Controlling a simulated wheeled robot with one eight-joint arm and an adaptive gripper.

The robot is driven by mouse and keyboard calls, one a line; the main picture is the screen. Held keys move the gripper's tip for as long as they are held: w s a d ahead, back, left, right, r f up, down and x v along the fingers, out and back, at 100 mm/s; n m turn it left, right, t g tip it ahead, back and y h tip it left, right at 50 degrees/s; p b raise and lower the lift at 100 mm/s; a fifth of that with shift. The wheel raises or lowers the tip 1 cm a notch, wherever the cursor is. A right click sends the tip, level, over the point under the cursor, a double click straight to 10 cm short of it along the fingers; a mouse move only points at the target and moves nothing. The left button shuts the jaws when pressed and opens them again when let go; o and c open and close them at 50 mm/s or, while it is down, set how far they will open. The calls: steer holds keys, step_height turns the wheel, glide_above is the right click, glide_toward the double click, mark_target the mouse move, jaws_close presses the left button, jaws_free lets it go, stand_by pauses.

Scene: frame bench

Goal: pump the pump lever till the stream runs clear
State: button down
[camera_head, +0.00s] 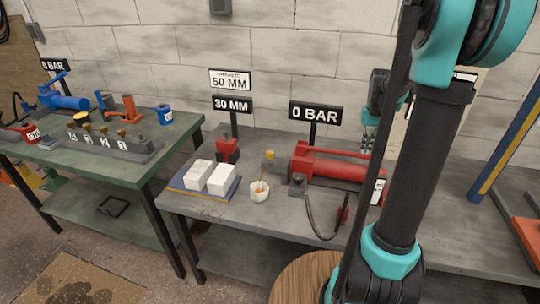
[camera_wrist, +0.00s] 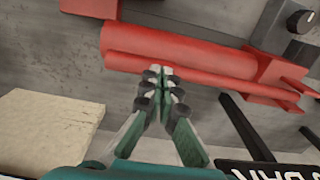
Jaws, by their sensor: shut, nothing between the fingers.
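The red hand pump (camera_head: 325,167) lies on the right grey bench, with its long red lever (camera_head: 335,152) along the top. In the wrist view the red pump cylinder (camera_wrist: 180,45) lies beside the thinner lever bar (camera_wrist: 215,83). My gripper (camera_head: 368,148) is above the right part of the pump, partly hidden by my arm. In the wrist view my gripper (camera_wrist: 161,73) is shut and empty, its tips overlapping the lever bar; I cannot tell whether they touch. A small pale cup (camera_head: 260,191) with something orange inside stands left of the pump. No stream shows.
A "0 BAR" sign (camera_head: 316,113) stands behind the pump. White blocks (camera_head: 222,179) lie on a blue tray, near a red jack (camera_head: 227,149). A black hose (camera_head: 312,220) curves at the bench front. A green bench (camera_head: 140,170) stands left, across a gap.

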step_height(320, 180, up, 8)
steer(key=shift+r, duration=0.15)
stand_by(0.4)
stand_by(0.5)
steer(key=shift+f, duration=4.25)
step_height(320, 180, up, 8)
steer(key=shift+r, duration=0.25)
